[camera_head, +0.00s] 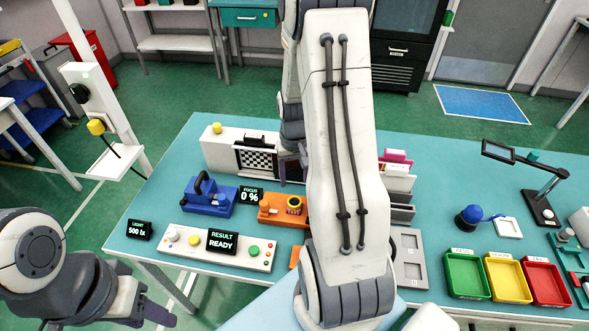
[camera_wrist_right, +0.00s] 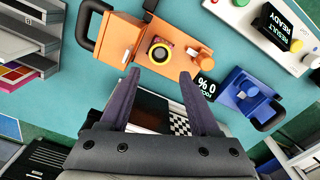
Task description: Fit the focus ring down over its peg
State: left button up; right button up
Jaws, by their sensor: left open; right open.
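The focus ring, dark with a yellow rim, sits on the orange fixture (camera_head: 270,214) on the bench; the ring (camera_head: 294,204) also shows in the right wrist view (camera_wrist_right: 160,54). I cannot tell how it sits on its peg, which is hidden. My right gripper (camera_wrist_right: 158,76) is open and empty, its fingertips pointing toward the ring from either side in that view, apart from it. In the head view my right arm mostly hides this gripper. My left gripper (camera_head: 150,306) is open and empty at the lower left, off the bench's front edge.
A blue fixture (camera_head: 208,199) stands left of the orange one, with a FOCUS 0 % display (camera_head: 250,195) between. A button panel (camera_head: 215,246) with a READY display lies in front. A checkered target (camera_head: 257,161) stands behind. Green, yellow and red trays (camera_head: 507,278) are at the right.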

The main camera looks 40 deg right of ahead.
jog(key=a+r+n, duration=0.3)
jog(key=a+r, duration=0.2)
jog(key=a, duration=0.4)
jog(key=a+r+n, duration=0.2)
jog(key=a+r, duration=0.2)
jog(key=a, duration=0.4)
jog(key=s+a+r+n, duration=0.2)
jog(key=s+a+n, duration=0.2)
jog(key=s+a, duration=0.3)
jog(key=s+a+r+n+y, duration=0.1)
jog(key=s+a+r+n, duration=0.1)
jog(key=s+a, duration=0.5)
jog(key=shift+s+r+n, duration=0.3)
jog(key=shift+s+n, duration=0.6)
jog(key=shift+s, duration=0.3)
